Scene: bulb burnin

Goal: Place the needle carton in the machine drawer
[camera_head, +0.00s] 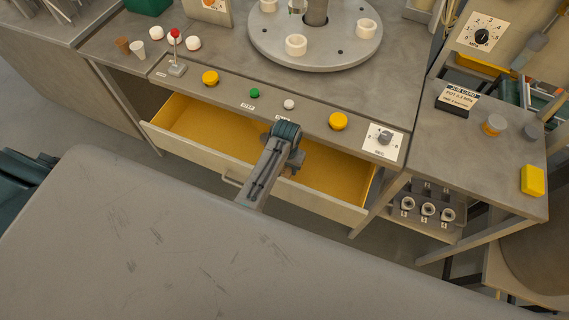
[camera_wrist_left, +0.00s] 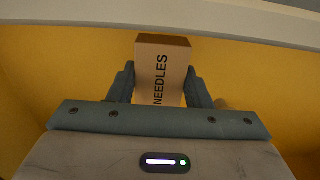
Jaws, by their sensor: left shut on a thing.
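The needle carton (camera_wrist_left: 163,72) is a brown box marked NEEDLES, seen in the left wrist view. My left gripper (camera_wrist_left: 160,90) is shut on it, with one dark finger on each side. In the head view my left gripper (camera_head: 288,150) is at the open machine drawer (camera_head: 200,119), with its yellow interior around and below it; the carton is not clearly visible there. The yellow drawer interior (camera_wrist_left: 65,70) also surrounds the carton in the wrist view. I cannot tell whether the carton touches the drawer floor. My right gripper is not in view.
The control strip with a yellow button (camera_head: 338,121), a green button (camera_head: 255,93) and a dial (camera_head: 384,138) runs above the drawer. A round turntable (camera_head: 340,50) stands behind. A small tan thing (camera_wrist_left: 222,103) shows beside the right finger. A grey surface (camera_head: 200,250) fills the foreground.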

